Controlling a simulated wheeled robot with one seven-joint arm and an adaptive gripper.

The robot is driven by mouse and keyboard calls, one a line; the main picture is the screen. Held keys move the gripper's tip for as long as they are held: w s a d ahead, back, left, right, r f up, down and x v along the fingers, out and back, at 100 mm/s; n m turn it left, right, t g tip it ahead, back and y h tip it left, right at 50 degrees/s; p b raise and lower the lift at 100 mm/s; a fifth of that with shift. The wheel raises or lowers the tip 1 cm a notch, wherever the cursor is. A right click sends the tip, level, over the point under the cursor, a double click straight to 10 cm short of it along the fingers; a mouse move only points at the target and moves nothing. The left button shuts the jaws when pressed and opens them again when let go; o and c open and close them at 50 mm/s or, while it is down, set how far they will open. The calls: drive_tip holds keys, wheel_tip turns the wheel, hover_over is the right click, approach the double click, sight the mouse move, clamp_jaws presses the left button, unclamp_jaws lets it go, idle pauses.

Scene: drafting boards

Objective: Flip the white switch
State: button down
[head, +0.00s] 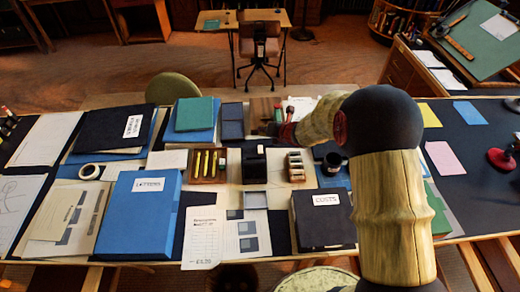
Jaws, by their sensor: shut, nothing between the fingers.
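I cannot clearly make out a white switch. A small black upright block (254,166) stands in the middle of the desk, with a tiny pale patch at its top; I cannot tell whether that is the switch. My arm rises at the right and bends left over the desk. My gripper (281,130) is small and dark at the arm's far end, with red near it. It is shut and empty, above the far middle of the desk, behind and to the right of the black block. The forearm hides part of the desk behind it.
A wooden tray of yellow sticks (208,166) and a rack of pale rolls (295,166) flank the block. A black mug (332,163), a blue LETTERS box (139,214) and a black COSTS box (323,219) crowd the desk. A chair (259,45) stands beyond.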

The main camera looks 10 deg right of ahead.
drive_tip(key=shift+f, duration=0.1)
drive_tip(key=b, duration=0.5)
hover_over(262, 149)
wheel_tip(262, 149, down, 8)
drive_tip(key=shift+s+r, duration=0.1)
drive_tip(key=shift+f+b, duration=0.45)
drive_tip(key=shift+b, duration=0.15)
idle(0.8)
drive_tip(key=shift+f+b, duration=0.35)
drive_tip(key=shift+b, duration=0.2)
drive_tip(key=shift+f, duration=0.25)
idle(0.5)
drive_tip(key=shift+r, duration=0.1)
drive_tip(key=shift+r, duration=0.5)
